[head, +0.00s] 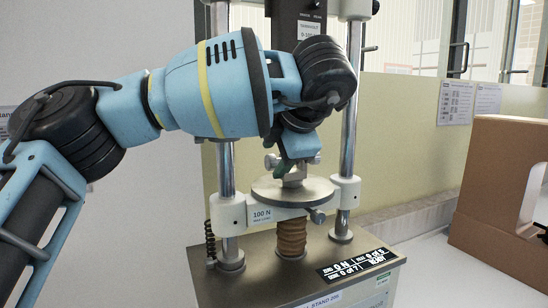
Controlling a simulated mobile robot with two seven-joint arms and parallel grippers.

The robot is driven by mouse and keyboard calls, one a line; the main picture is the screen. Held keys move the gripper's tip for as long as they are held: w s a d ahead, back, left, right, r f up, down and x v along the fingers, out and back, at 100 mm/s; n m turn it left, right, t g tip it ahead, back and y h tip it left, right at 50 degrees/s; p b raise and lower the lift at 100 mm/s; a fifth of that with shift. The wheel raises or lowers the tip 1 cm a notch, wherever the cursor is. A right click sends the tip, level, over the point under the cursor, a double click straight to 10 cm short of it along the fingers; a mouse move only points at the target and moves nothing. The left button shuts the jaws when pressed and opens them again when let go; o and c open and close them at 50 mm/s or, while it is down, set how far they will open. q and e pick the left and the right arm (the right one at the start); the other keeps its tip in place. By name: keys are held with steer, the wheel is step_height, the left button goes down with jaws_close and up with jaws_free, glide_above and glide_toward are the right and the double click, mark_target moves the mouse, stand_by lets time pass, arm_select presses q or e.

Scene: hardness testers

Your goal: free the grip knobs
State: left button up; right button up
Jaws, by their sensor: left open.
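The test stand (290,275) has two steel columns and a white crossbar labelled 100 N. A round metal plate (262,191) sits on the crossbar, with a small metal grip (294,178) above its middle. A grey grip knob (270,162) sticks out on the grip's left side. Another small knob (316,158) shows on its right. My left gripper (290,165) reaches in from the upper left and is open right at the grip. Its wrist and fingers hide much of the grip, and I cannot tell whether they touch it. My right gripper is out of view.
A side knob (317,216) sticks out below the plate. A coiled spring (210,241) stands by the left column. A small display (356,264) is on the base's front. A brown frame-shaped block (500,190) stands at the right, with bare white bench before it.

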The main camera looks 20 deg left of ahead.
arm_select(q)
steer(key=shift+w+a+f, duration=0.35)
steer(key=shift+a+f, duration=0.05)
steer(key=shift+f, duration=0.1)
steer(key=shift+c, duration=0.4)
steer(key=c, duration=0.9)
steer(key=shift+y, duration=0.3)
steer(key=shift+s+d+f+t+y, duration=0.1)
steer(key=shift+f+t+y, duration=0.05)
steer(key=shift+t+y, duration=0.4)
steer(key=shift+s+d+f+t+y, duration=0.1)
steer(key=shift+t+y, duration=0.35)
steer(key=shift+t, duration=0.1)
steer(key=shift+f+t+y, duration=0.25)
steer(key=shift+t+y, duration=0.85)
steer(key=shift+y, duration=0.1)
